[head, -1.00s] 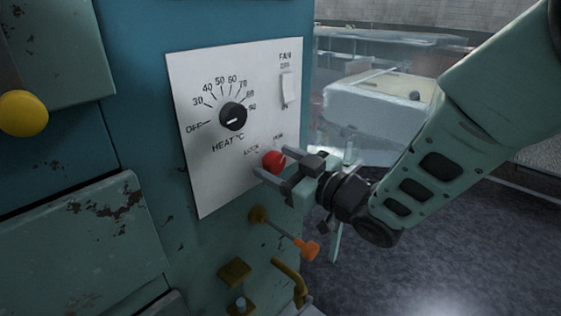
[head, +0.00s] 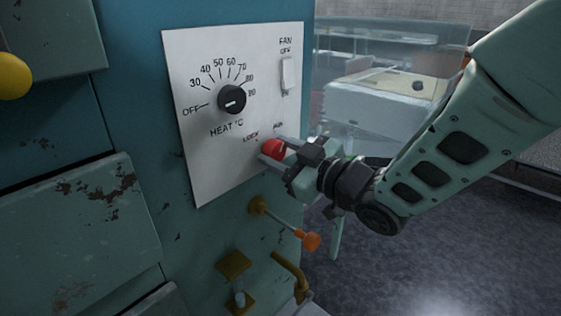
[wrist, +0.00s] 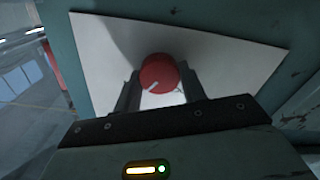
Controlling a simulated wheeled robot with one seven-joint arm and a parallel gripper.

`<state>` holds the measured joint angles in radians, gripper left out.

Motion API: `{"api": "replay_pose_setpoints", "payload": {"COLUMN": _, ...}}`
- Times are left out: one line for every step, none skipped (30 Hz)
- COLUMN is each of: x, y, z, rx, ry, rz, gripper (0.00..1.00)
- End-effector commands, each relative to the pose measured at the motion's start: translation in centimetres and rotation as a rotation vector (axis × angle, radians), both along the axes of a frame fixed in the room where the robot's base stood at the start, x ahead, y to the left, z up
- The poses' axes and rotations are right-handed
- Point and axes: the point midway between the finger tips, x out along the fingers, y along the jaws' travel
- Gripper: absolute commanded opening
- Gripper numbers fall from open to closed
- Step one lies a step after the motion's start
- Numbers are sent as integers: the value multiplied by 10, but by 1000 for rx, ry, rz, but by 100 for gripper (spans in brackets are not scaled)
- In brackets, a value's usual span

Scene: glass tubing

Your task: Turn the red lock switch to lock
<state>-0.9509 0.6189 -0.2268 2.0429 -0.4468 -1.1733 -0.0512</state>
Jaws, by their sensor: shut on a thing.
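The red lock switch (head: 273,149) is a round knob low on the white control panel (head: 205,165), below the words LOCK and RUN. In the wrist view the red knob (wrist: 160,75) shows a white pointer line slanting toward its lower left. My gripper (head: 272,153) is at the knob, with one finger on each side of it. The wrist view shows both fingers (wrist: 160,92) closed against the knob's sides. Which label the pointer lines up with is hard to tell.
A black heat dial (head: 232,99) and a white fan switch (head: 288,73) are higher on the panel. An orange-tipped lever (head: 311,241) sticks out just below my gripper, and a brass handle (head: 289,274) is lower. Open floor lies to the right.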

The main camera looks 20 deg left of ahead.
Motion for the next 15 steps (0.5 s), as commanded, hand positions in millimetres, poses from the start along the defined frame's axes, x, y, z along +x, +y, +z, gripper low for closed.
{"api": "replay_pose_setpoints", "payload": {"x": 0, "y": 0, "z": -5, "rx": -9, "ry": -38, "rz": 0, "gripper": 18}}
{"api": "replay_pose_setpoints", "payload": {"x": 0, "y": 0, "z": -6, "rx": -19, "ry": -60, "rz": 0, "gripper": 18}}
{"api": "replay_pose_setpoints", "payload": {"x": 0, "y": 0, "z": -6, "rx": -33, "ry": -95, "rz": -1, "gripper": 18}}
{"api": "replay_pose_setpoints", "payload": {"x": 0, "y": 0, "z": -6, "rx": -43, "ry": -121, "rz": 0, "gripper": 18}}
{"api": "replay_pose_setpoints", "payload": {"x": 0, "y": 0, "z": -7, "rx": -54, "ry": -146, "rz": -1, "gripper": 18}}
{"api": "replay_pose_setpoints", "payload": {"x": -1, "y": 0, "z": -6, "rx": -68, "ry": -182, "rz": 1, "gripper": 18}}
{"api": "replay_pose_setpoints", "payload": {"x": -1, "y": 0, "z": -7, "rx": -79, "ry": -208, "rz": 1, "gripper": 18}}
{"api": "replay_pose_setpoints", "payload": {"x": -1, "y": 0, "z": -7, "rx": -91, "ry": -235, "rz": 0, "gripper": 18}}
{"api": "replay_pose_setpoints", "payload": {"x": -1, "y": 0, "z": -7, "rx": -105, "ry": -271, "rz": 0, "gripper": 18}}
{"api": "replay_pose_setpoints", "payload": {"x": -1, "y": 0, "z": -7, "rx": -118, "ry": -297, "rz": -1, "gripper": 18}}
{"api": "replay_pose_setpoints", "payload": {"x": -1, "y": 0, "z": -7, "rx": -129, "ry": -323, "rz": -1, "gripper": 18}}
{"api": "replay_pose_setpoints", "payload": {"x": -1, "y": 0, "z": -7, "rx": -142, "ry": -359, "rz": -1, "gripper": 18}}
{"api": "replay_pose_setpoints", "payload": {"x": -1, "y": 0, "z": -7, "rx": -153, "ry": -386, "rz": 0, "gripper": 18}}
{"api": "replay_pose_setpoints", "payload": {"x": -1, "y": 0, "z": -8, "rx": -164, "ry": -412, "rz": 0, "gripper": 18}}
{"api": "replay_pose_setpoints", "payload": {"x": -1, "y": 0, "z": -8, "rx": -179, "ry": -447, "rz": 0, "gripper": 18}}
